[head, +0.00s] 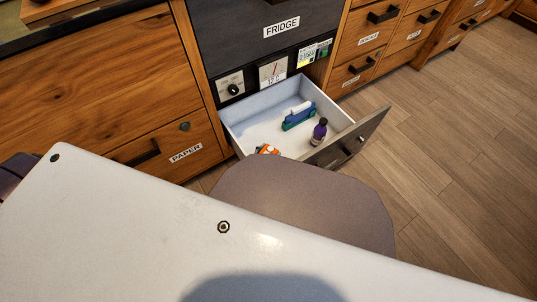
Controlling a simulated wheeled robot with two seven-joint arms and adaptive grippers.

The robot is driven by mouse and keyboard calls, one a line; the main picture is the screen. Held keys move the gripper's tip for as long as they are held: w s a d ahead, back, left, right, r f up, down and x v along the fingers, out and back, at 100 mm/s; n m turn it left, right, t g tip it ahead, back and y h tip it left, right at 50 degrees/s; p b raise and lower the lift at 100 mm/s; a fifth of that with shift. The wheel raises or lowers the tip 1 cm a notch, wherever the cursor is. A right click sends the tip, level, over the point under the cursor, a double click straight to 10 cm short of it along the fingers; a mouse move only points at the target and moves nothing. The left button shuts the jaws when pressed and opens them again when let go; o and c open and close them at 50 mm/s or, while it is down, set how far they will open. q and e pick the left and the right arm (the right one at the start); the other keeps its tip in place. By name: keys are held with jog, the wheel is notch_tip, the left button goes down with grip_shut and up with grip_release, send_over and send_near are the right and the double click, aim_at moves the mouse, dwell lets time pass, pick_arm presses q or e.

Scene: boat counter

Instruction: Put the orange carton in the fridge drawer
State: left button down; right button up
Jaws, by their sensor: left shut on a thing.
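The fridge drawer (245,125) is pulled open below the dark fridge front (265,50). Its inside is white and its front panel is grey. A small orange and white piece, which looks like the orange carton (268,149), shows at the drawer's near left edge. Most of it is hidden by a large mauve-grey rounded shape in front. My left gripper is shut on the carton there, its fingers mostly covered; whether the carton touches the drawer floor cannot be told. My right gripper does not show.
In the drawer lie a blue and green object with a white part (298,117) and a dark purple bottle (319,131). Free white floor shows at the drawer's left and back. A closed paper drawer (170,150) is at left; wooden floor (455,150) is clear at right.

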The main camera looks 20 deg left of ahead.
pick_arm(q)
jog(key=shift+f, duration=0.2)
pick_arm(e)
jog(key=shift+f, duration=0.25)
pick_arm(q)
jog(key=shift+c, duration=2.2)
grip_release()
jog(key=shift+f, duration=0.1)
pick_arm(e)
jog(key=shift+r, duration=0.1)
pick_arm(q)
jog(key=shift+r+p, duration=0.35)
jog(key=shift+r, duration=0.35)
jog(key=p+v, duration=0.2)
jog(key=v, duration=0.4)
jog(key=p, duration=0.2)
send_near(264, 157)
jog(key=shift+w+d+f, duration=0.2)
jog(key=shift+w+f, duration=0.15)
jog(key=shift+w, duration=0.2)
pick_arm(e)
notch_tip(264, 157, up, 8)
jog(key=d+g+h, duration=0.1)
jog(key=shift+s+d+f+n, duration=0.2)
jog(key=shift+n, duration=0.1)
